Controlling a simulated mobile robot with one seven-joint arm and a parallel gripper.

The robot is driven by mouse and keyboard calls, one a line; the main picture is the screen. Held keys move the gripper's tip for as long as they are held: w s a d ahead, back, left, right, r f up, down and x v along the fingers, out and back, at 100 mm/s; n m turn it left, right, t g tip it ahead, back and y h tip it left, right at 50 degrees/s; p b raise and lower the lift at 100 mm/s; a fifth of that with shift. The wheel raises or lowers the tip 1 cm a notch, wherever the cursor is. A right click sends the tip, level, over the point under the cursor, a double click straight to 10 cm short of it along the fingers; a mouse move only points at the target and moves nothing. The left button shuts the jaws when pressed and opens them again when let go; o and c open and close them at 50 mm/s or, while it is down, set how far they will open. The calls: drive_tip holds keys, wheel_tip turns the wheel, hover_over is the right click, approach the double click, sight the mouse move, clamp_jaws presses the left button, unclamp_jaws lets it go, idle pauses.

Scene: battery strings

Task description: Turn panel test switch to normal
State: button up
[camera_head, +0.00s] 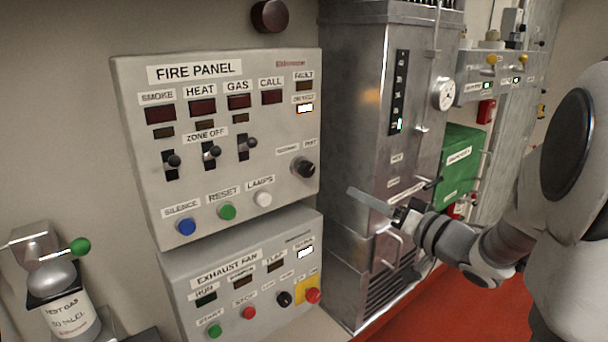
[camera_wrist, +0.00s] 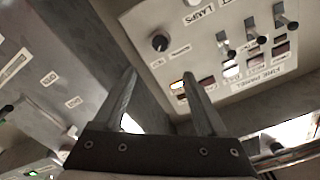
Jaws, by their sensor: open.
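The fire panel (camera_head: 275,215) is a light grey box on the wall at the left. Its test switch (camera_head: 303,167) is a black round knob at the right side, with small labels on its left and right; the right one appears to read TEST. The knob's exact pointing is too small to tell. In the wrist view the knob (camera_wrist: 160,42) stands out from the panel, beyond the fingertips. My gripper (camera_head: 395,188) is open and empty, to the right of the knob and apart from it. Its two fingers (camera_wrist: 159,76) show spread in the wrist view.
A white indicator (camera_head: 305,107) is lit at the panel's upper right. Zone toggles (camera_head: 212,153) and lamp buttons (camera_head: 228,212) share the panel. The exhaust fan box (camera_head: 250,290) sits below. A tall metal cabinet (camera_head: 360,120) stands behind my gripper.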

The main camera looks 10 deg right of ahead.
sight(310, 170)
drive_tip(key=x, duration=1.7)
drive_tip(key=shift+w+a+r, duration=0.1)
drive_tip(key=shift+w, duration=0.05)
clamp_jaws()
